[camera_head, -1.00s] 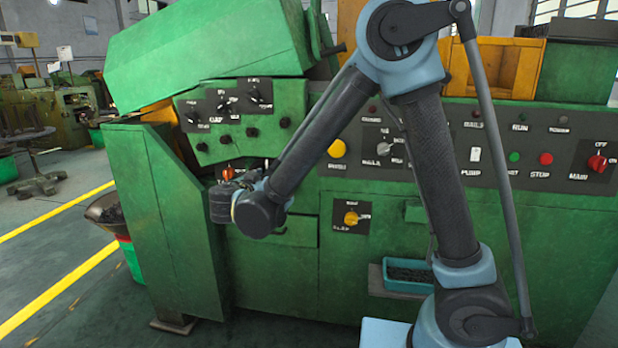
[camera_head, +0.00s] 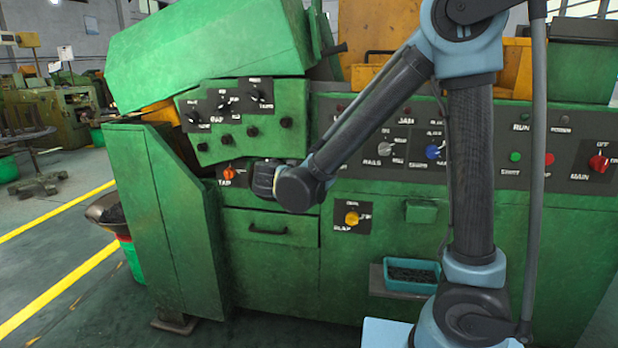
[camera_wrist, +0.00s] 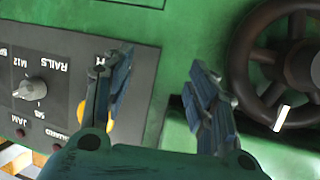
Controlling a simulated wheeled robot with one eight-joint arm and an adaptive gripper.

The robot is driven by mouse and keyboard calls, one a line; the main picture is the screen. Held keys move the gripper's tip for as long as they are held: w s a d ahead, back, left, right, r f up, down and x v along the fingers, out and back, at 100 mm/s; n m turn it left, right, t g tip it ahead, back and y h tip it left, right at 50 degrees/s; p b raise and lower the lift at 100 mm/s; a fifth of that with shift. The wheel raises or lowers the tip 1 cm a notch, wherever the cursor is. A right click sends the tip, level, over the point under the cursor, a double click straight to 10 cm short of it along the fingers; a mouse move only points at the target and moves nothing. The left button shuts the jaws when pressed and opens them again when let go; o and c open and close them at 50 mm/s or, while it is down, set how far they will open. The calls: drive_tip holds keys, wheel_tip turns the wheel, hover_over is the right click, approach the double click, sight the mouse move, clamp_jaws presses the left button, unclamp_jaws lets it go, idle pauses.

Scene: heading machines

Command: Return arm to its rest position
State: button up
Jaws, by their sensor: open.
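My gripper (camera_wrist: 161,66) shows in the wrist view with its two blue-padded fingers spread apart and nothing between them. In the head view its fingers are hidden behind my dark wrist end, which is in front of the green machine (camera_head: 270,262), just right of the orange TAP knob (camera_head: 229,173). My arm is bent, with its elbow at the top right. In the wrist view, a panel with the RAILS knob (camera_wrist: 30,89) lies to the left of the fingers and a dark handwheel (camera_wrist: 278,101) lies to the right.
The machine front carries several knobs and buttons, including a yellow FLAP knob (camera_head: 351,218) and a red MAIN knob (camera_head: 599,162). A teal tray of small dark parts (camera_head: 411,264) sits low beside my arm. Open floor lies at the left, with yellow lines (camera_head: 62,287).

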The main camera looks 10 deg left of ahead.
idle(0.3)
drive_tip(key=d+f+n+g+h, duration=0.2)
drive_tip(key=d+g, duration=0.6)
drive_tip(key=d, duration=2.3)
drive_tip(key=s+d+f+g+y, duration=0.2)
drive_tip(key=s+d+f, duration=0.3)
drive_tip(key=s, duration=0.4)
drive_tip(key=s+d+f+g+y, duration=0.2)
drive_tip(key=s+d+f, duration=0.3)
drive_tip(key=s, duration=0.5)
drive_tip(key=shift+d+f+y, duration=0.3)
drive_tip(key=shift+d+y, duration=0.1)
drive_tip(key=shift+d, duration=0.1)
drive_tip(key=shift+s, duration=0.1)
